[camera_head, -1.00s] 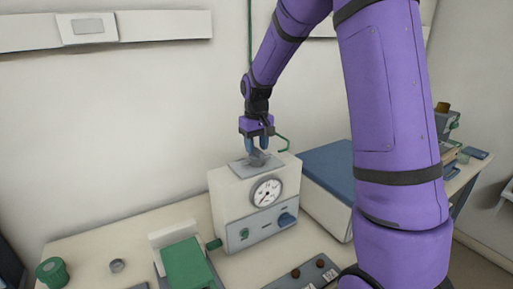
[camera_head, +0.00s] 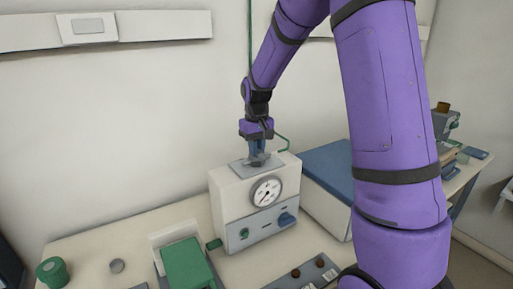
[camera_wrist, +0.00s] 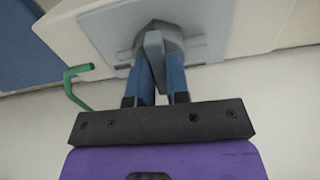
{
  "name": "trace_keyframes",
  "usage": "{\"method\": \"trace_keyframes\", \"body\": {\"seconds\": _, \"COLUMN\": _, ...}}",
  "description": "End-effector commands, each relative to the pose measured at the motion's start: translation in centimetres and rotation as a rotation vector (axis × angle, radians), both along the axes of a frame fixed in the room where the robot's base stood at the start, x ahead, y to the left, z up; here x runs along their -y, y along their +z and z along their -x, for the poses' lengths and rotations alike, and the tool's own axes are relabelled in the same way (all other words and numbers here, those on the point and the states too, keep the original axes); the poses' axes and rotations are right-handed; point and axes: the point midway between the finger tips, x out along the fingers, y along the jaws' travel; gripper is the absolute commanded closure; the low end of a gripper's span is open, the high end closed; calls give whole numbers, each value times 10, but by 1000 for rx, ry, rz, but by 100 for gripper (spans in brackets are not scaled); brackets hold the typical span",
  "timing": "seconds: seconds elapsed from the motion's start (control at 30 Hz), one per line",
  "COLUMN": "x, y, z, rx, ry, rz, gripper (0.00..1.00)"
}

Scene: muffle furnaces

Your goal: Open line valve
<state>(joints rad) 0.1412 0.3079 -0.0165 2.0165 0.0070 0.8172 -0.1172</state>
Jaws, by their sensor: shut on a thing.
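The line valve is a grey lever handle (camera_wrist: 155,50) on a round hub (camera_wrist: 160,38), set on a light grey plate (camera_wrist: 105,30). In the head view the plate (camera_head: 238,167) lies on top of a cream box (camera_head: 226,200) with a round dial gauge (camera_head: 266,191) on its front. My gripper (camera_wrist: 163,68) has two blue fingers, one on either side of the lever, shut on it. In the head view my gripper (camera_head: 257,152) points down onto the box top, and its fingers hide part of the lever.
A blue-topped box (camera_head: 330,165) stands close to the right of the gauge box. A green bent pipe (camera_wrist: 72,85) is near my gripper. A green-lidded device (camera_head: 188,266) and a green-capped jar (camera_head: 52,270) are at front left. The wall is behind.

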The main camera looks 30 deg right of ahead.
Motion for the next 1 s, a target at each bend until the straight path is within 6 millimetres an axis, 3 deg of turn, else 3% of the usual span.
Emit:
{"method": "trace_keyframes", "body": {"seconds": 0.27, "x": 0, "y": 0, "z": 0, "rx": 0, "ry": -167, "rz": 0, "gripper": 100}}
{"method": "trace_keyframes", "body": {"seconds": 1.0, "x": -1, "y": 1, "z": 0, "rx": 0, "ry": -866, "rz": 0, "gripper": 100}}
